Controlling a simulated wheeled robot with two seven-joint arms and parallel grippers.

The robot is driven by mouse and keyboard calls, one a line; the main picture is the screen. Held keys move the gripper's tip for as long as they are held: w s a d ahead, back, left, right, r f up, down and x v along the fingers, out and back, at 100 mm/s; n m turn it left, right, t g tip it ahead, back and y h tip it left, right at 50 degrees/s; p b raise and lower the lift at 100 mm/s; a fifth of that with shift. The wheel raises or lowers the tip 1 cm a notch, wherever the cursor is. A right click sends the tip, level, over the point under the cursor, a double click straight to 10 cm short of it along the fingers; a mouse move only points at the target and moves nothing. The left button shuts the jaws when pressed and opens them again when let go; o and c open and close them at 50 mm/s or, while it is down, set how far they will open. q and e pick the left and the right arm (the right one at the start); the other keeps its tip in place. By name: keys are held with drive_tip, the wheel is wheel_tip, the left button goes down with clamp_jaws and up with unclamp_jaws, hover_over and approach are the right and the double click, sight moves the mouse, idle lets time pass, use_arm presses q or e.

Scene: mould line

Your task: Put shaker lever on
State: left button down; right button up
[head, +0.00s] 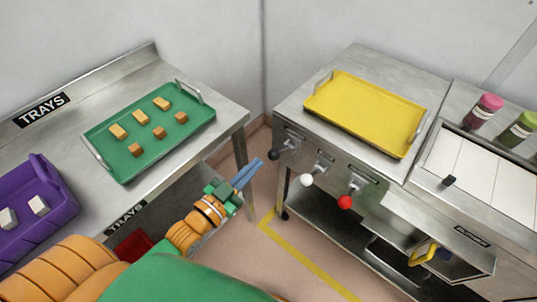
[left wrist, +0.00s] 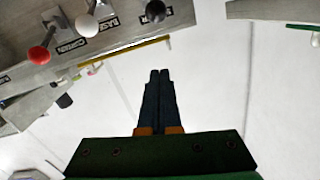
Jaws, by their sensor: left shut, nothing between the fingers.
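Three levers with ball knobs stick out from the front of the steel stand: a black knob (head: 274,154), a white knob (head: 306,180) and a red knob (head: 345,202). In the left wrist view my left gripper (left wrist: 160,73) points toward the black knob (left wrist: 155,11), with a gap between. My right gripper is not in view.
A yellow tray (head: 405,143) lies on the stand. A green tray (head: 125,171) with several small blocks and a purple tray (head: 68,212) stand on the left bench (head: 225,117). Two bottles stand at the far right. Open floor lies between bench and stand.

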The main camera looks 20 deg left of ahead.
use_arm(q)
hover_over(269, 157)
drive_tip(key=s, duration=0.3)
drive_tip(key=f, duration=0.2)
drive_tip(key=w+f, duration=0.1)
drive_tip(key=shift+w+d+f+b, duration=0.1)
drive_tip(key=shift+d+f+b, duration=0.2)
drive_tip(key=shift+d+b, duration=0.1)
drive_tip(key=shift+a+f, duration=0.15)
drive_tip(key=shift+f, duration=0.2)
